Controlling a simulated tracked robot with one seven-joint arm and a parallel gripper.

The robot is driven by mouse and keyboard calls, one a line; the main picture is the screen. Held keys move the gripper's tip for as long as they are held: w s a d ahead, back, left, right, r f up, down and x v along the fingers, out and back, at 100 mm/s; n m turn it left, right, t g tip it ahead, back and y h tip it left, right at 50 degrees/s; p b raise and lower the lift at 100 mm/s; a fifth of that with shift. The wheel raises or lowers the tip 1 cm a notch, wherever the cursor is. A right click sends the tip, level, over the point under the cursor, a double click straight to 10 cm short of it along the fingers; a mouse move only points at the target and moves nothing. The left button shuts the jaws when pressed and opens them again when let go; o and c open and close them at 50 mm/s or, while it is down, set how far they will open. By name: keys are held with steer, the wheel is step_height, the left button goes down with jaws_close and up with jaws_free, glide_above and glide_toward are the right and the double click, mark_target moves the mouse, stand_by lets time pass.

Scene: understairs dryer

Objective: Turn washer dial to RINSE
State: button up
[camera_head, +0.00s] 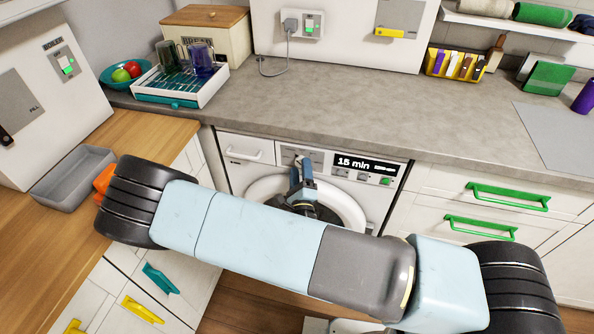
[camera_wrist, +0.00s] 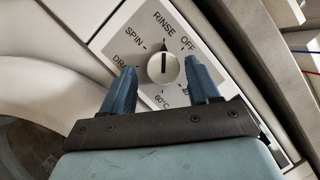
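The washer (camera_head: 247,178) stands under the counter in the head view, its display reading "15 min". In the wrist view its round pale dial (camera_wrist: 163,68) sits on a grey label panel tilted in the picture. The dial's dark pointer points up in the picture, toward the word RINSE (camera_wrist: 163,22). SPIN and DRAIN lie to the left, OFF to the right. My gripper (camera_wrist: 161,66) is open, with one blue finger on each side of the dial and visible gaps between. In the head view my gripper (camera_head: 303,172) is at the washer front and hides the dial.
The round washer door (camera_head: 343,205) is beside and below my gripper. The counter (camera_head: 330,112) overhangs above. Drawers with green handles (camera_head: 508,196) are to the right, and a detergent drawer (camera_head: 247,149) is at the washer's upper left.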

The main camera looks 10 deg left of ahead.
steer(key=shift+o, duration=0.3)
steer(key=v, duration=1.3)
steer(key=shift+s, duration=0.35)
steer(key=shift+d, duration=0.15)
steer(key=w+d+r+m+g+h, duration=0.3)
steer(key=d+r+m+g+h, duration=0.2)
steer(key=d+r+m+h, duration=0.45)
steer(key=w+d+r+m+g+h, duration=0.4)
steer(key=r+m+h, duration=0.4)
steer(key=m, duration=0.5)
steer(key=s+d+r+m+g+y, duration=0.3)
steer(key=d+r+m+g, duration=0.6)
steer(key=d+m+g, duration=0.35)
steer(key=s+d+r+m+t+y, duration=0.2)
steer(key=s+r+m+t+y, duration=0.1)
steer(key=r+m, duration=0.4)
steer(key=s+d+r+m+t+y, duration=0.2)
steer(key=s+r+m+y, duration=0.4)
steer(key=r, duration=0.5)
steer(key=shift+d+r+m+t+y, duration=0.25)
steer(key=shift+m+t+y, duration=0.4)
steer(key=shift+m, duration=0.45)
